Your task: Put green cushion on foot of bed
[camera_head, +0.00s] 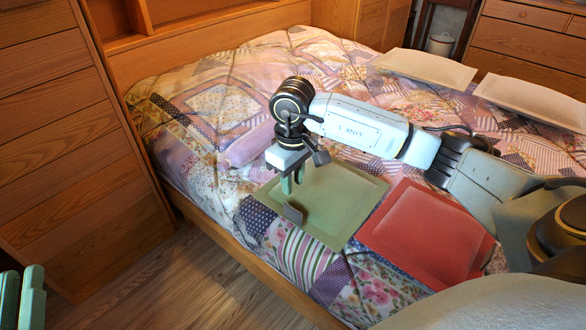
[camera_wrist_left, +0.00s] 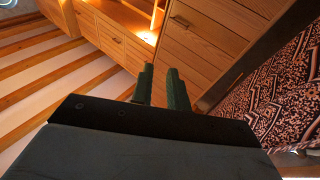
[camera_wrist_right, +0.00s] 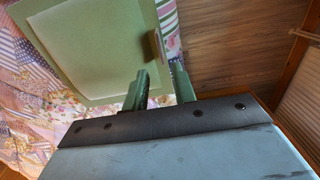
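The green cushion (camera_head: 335,205) lies flat on the patterned bed cover, near the bed's front edge. It also shows in the right wrist view (camera_wrist_right: 100,50). A small upright tab (camera_head: 292,213) stands on its left part, and shows as a brownish strip (camera_wrist_right: 156,46) in the right wrist view. My right gripper (camera_head: 292,188) points down above the cushion's left part, close to the tab. Its fingers are apart with nothing visibly between them. My left gripper (camera_head: 20,300) is at the bottom left, away from the bed. Its fingers (camera_wrist_left: 160,70) are apart and empty.
A red cushion (camera_head: 430,232) lies right of the green one. Two pale cushions (camera_head: 425,67) (camera_head: 530,97) lie farther back on the bed. A pink roll-like shape (camera_head: 245,147) is behind my right gripper. Wooden cabinets (camera_head: 60,140) stand at left; floor (camera_head: 180,280) is clear.

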